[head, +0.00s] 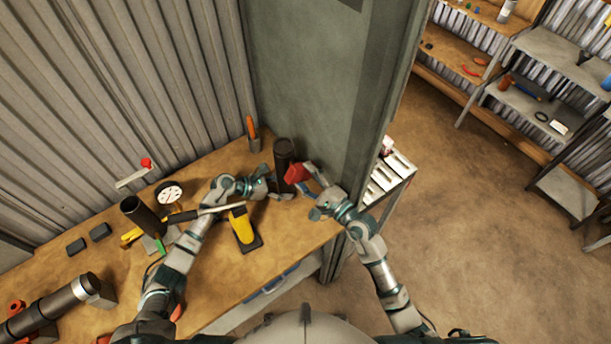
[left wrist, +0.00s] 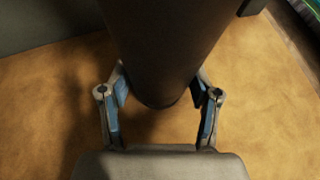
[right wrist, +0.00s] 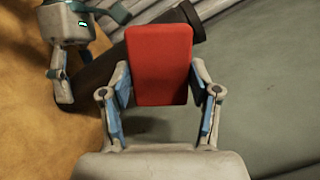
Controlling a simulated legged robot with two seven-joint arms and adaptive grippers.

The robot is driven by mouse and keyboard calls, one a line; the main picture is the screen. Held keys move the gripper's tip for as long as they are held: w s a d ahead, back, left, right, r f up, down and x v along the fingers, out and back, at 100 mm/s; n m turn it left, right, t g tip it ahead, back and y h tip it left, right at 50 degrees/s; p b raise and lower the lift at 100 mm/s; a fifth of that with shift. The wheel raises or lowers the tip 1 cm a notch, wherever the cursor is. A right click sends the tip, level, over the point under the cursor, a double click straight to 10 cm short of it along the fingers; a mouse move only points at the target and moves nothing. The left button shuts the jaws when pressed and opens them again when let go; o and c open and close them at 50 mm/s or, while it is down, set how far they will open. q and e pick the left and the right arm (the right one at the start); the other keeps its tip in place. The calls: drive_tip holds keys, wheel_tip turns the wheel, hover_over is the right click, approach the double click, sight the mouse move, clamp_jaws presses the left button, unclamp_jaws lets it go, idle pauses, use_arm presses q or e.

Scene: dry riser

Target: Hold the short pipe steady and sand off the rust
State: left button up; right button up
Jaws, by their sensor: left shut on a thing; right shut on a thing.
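The short pipe (head: 284,160) is dark brown and stands upright on the bench, close to the grey-green panel. My left gripper (head: 272,187) is shut on its lower part; in the left wrist view the pipe (left wrist: 165,50) rises between the two fingers (left wrist: 160,105). My right gripper (head: 308,182) is shut on a red block (head: 297,173), which looks like the sanding block. In the right wrist view the red block (right wrist: 160,65) sits between the fingers (right wrist: 160,100), in front of the pipe's upper part. I cannot tell whether block and pipe touch. Rust is not clearly visible.
A yellow-and-black tool (head: 242,229), another dark pipe (head: 141,215), a gauge (head: 169,193) and a large pipe (head: 50,308) occupy the bench's left side. The grey-green panel (head: 318,80) stands right behind the short pipe. Shelves (head: 540,90) stand far right.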

sight(303, 180)
drive_tip(key=shift+s+f, duration=0.1)
drive_tip(key=shift+s+f, duration=0.6)
drive_tip(key=shift+s, duration=0.2)
drive_tip(key=shift+x, duration=1.95)
drive_tip(key=shift+w+d+f, duration=0.1)
drive_tip(key=shift+w+d, duration=0.1)
drive_tip(key=shift+d, duration=0.05)
drive_tip(key=shift+w+r, duration=0.1)
drive_tip(key=shift+r, duration=1.1)
drive_tip(key=shift+f, duration=1.3)
drive_tip(key=shift+a+r, duration=0.1)
drive_tip(key=shift+r, duration=1.2)
drive_tip(key=shift+f, duration=1.3)
